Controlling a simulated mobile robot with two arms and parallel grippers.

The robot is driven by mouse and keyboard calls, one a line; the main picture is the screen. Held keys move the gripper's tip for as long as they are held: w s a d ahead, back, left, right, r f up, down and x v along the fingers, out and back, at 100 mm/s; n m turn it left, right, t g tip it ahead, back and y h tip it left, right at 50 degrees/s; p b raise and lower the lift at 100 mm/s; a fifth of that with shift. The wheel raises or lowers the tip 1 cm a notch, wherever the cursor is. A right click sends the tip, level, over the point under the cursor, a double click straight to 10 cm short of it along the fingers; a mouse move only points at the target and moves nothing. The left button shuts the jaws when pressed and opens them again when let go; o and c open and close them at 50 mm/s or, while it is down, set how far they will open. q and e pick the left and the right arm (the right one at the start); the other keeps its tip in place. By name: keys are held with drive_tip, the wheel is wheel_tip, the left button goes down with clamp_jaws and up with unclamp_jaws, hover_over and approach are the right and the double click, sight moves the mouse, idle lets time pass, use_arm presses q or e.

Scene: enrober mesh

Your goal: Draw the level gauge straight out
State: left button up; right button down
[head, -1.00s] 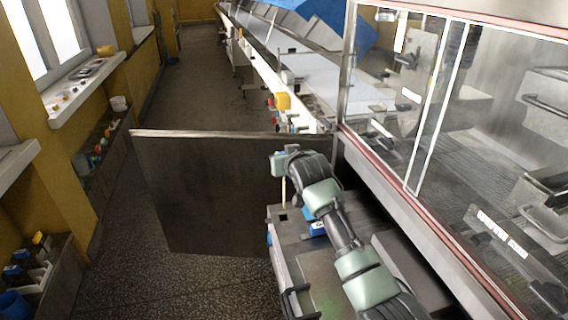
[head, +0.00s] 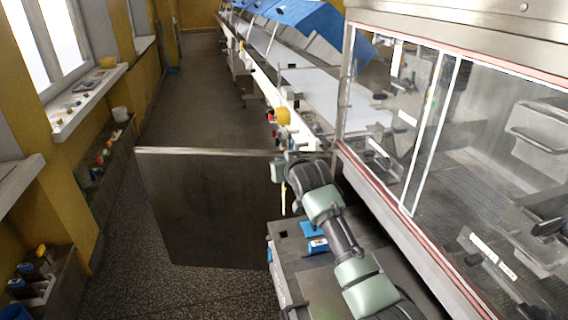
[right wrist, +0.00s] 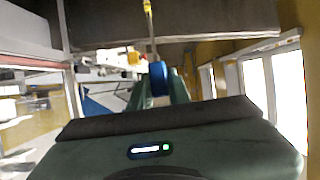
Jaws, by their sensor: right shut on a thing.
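The level gauge shows in the head view as a thin yellow rod (head: 284,199) hanging below my right gripper (head: 279,171). Its lower tip appears above the top of the grey metal tank (head: 352,265), clear of a small dark square opening (head: 283,234). In the right wrist view a blue piece (right wrist: 158,78) sits between the green fingers, with the yellow rod (right wrist: 151,28) running from it. My right gripper is shut on the gauge. The fingertips are partly hidden by the wrist in the head view. My left gripper is not in view.
An upright dark metal panel (head: 205,215) stands open behind and left of the tank. A blue item (head: 314,238) lies on the tank top beside my arm. The glazed machine housing (head: 440,130) rises close on the right. The aisle floor (head: 190,110) is clear beyond the panel.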

wheel_tip(320, 180, up, 15)
drive_tip(key=p, duration=1.3)
idle(1.0)
drive_tip(key=shift+f, duration=0.15)
